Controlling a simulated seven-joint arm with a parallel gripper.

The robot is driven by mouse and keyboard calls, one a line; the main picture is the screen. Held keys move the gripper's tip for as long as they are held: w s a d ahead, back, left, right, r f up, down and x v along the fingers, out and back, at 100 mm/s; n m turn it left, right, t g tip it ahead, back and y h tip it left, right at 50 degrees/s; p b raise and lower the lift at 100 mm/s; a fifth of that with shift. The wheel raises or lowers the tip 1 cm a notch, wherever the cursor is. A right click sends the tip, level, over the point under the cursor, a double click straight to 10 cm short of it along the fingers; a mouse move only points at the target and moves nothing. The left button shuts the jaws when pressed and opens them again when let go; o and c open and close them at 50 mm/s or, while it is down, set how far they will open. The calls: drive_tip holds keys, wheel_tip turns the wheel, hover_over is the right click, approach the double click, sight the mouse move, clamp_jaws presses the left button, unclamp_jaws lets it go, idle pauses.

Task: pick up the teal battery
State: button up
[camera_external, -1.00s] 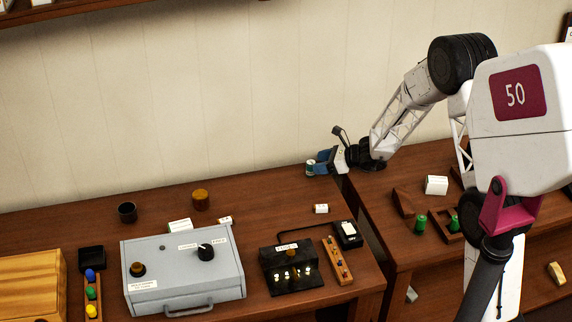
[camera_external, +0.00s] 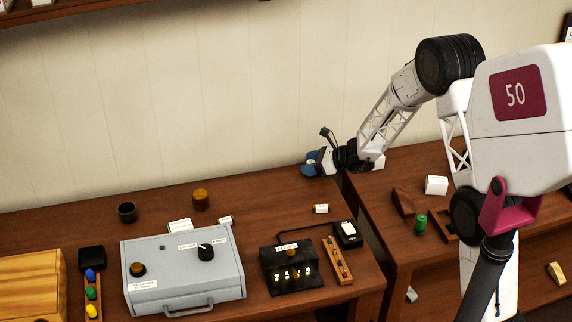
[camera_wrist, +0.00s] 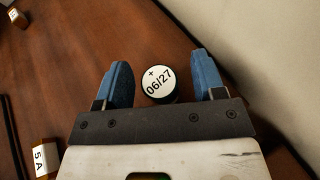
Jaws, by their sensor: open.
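The battery (camera_wrist: 157,78) stands upright in the wrist view, its round white top marked "+ 06/27" facing my camera. Its dark side shows only as a thin strip, so its teal colour is not clear there. My gripper (camera_wrist: 162,64) is open, with one blue finger on each side of the battery and a visible gap to each. In the external view my gripper (camera_external: 314,164) is low over the far right corner of the left table. The battery is hidden behind the fingers in that view.
A white block marked "5 A" (camera_wrist: 42,157) lies at lower left in the wrist view. A pale wall (camera_wrist: 270,60) is close on the right. A grey case (camera_external: 183,272), black lever unit (camera_external: 275,262) and brown jar (camera_external: 201,200) stand on the table (camera_external: 255,205).

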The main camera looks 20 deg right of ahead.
sight(308, 162)
drive_tip(key=shift+x, duration=0.8)
drive_tip(key=shift+c, duration=0.2)
drive_tip(key=c, duration=1)
drive_tip(key=shift+r, duration=0.15)
drive_tip(key=shift+r, duration=1.5)
drive_tip(key=shift+s+d+r, duration=0.15)
drive_tip(key=shift+s+r, duration=0.05)
drive_tip(key=shift+s, duration=0.05)
drive_tip(key=s+d, duration=0.1)
drive_tip(key=s, duration=0.4)
drive_tip(key=s+d+r, duration=0.1)
drive_tip(key=s, duration=0.4)
drive_tip(key=s+d, duration=0.2)
drive_tip(key=s, duration=0.3)
drive_tip(key=shift+r, duration=0.15)
